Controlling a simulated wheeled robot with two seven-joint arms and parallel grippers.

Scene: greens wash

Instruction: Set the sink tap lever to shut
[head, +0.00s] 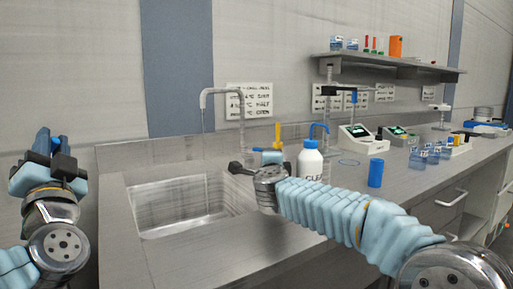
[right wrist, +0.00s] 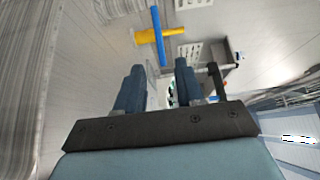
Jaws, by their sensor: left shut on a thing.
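The sink tap (head: 240,112) has a grey hooked spout over the sink (head: 180,205). A yellow part (head: 277,136), apparently the tap lever, stands upright right of the spout. In the right wrist view a yellow bar (right wrist: 171,34) crosses a blue bar (right wrist: 157,22), beyond the fingertips. My right gripper (right wrist: 158,72) is open and empty there, apart from both bars. In the head view its fingers are partly hidden at the sink's right edge. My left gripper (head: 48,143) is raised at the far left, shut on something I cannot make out.
A white bottle with a blue spout (head: 311,162) stands right of the lever, behind my right arm. A blue cylinder (head: 376,173) and several small blue-white containers stand farther right. A sign (head: 250,101) hangs behind the tap. A shelf (head: 385,67) juts from the wall.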

